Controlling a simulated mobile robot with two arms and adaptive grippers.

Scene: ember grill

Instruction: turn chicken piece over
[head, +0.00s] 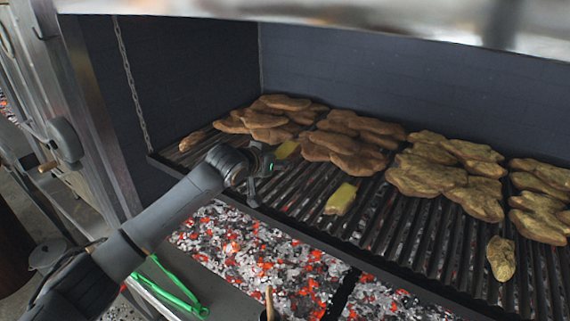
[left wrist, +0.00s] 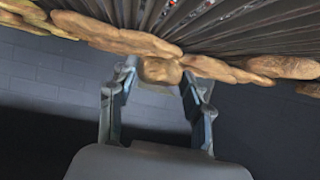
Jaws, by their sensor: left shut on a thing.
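My left gripper (head: 268,163) reaches in over the left part of the grill grate (head: 300,195). A small pale yellow chicken piece (head: 287,149) is at its fingertips. In the left wrist view the fingers of my left gripper (left wrist: 160,75) are shut on a small chicken piece (left wrist: 159,70), browned on the side facing that camera. Whether it touches the grate is unclear. A second small yellow piece (head: 341,199) lies on the grate to the right and nearer. My right gripper is not in view.
Large flattened browned pieces (head: 345,145) and paler large pieces (head: 445,170) crowd the back of the grate. Glowing coals (head: 250,250) lie below its front edge. A chain (head: 130,80) hangs at the left. Green tongs (head: 175,290) lie in front. The front-middle grate is mostly bare.

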